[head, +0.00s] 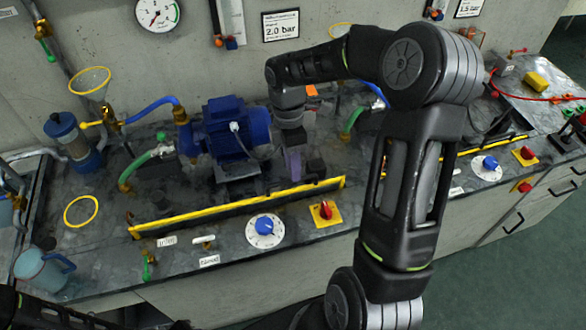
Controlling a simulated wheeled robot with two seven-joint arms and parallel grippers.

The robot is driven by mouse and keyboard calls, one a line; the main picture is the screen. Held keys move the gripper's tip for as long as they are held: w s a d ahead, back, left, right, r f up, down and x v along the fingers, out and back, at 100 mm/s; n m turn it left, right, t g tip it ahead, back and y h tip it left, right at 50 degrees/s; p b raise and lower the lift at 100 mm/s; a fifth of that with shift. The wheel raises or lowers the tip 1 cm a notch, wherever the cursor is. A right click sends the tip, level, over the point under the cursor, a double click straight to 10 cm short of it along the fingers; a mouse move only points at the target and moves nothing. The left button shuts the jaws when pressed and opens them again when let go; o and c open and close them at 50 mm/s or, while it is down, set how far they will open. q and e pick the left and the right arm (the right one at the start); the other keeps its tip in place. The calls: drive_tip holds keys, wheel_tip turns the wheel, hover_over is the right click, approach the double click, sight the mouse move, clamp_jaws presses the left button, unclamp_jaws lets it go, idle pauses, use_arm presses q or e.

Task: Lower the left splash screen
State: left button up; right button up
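The left splash screen (240,206) is a long, low dark panel with a yellow edge, in front of the blue pump on the bench. Its exact tilt is hard to tell from this angle. My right gripper (296,168) reaches over the bench and points down, just behind the screen's right half and to the right of the pump. Its fingertips are small and dark against the bench, so I cannot tell whether they are open or shut, or whether they touch the screen. My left gripper is not in view.
The blue pump (236,130) with its hoses stands behind the screen. A blue dial (265,230) and a red switch on a yellow plate (325,212) lie in front. A blue jug (42,270) is at the front left. My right arm hides part of the right-hand bench.

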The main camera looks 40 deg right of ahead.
sight(294, 189)
drive_tip(key=shift+s+f, duration=0.25)
drive_tip(key=shift+f, duration=0.85)
drive_tip(key=shift+c, duration=0.2)
clamp_jaws()
idle(0.4)
wheel_tip(294, 189, down, 4)
drive_tip(key=b, duration=0.2)
drive_tip(key=shift+a+f+b, duration=0.1)
drive_tip(key=shift+f+b, duration=0.05)
drive_tip(key=shift+b, duration=0.2)
drive_tip(key=shift+o, duration=0.2)
unclamp_jaws()
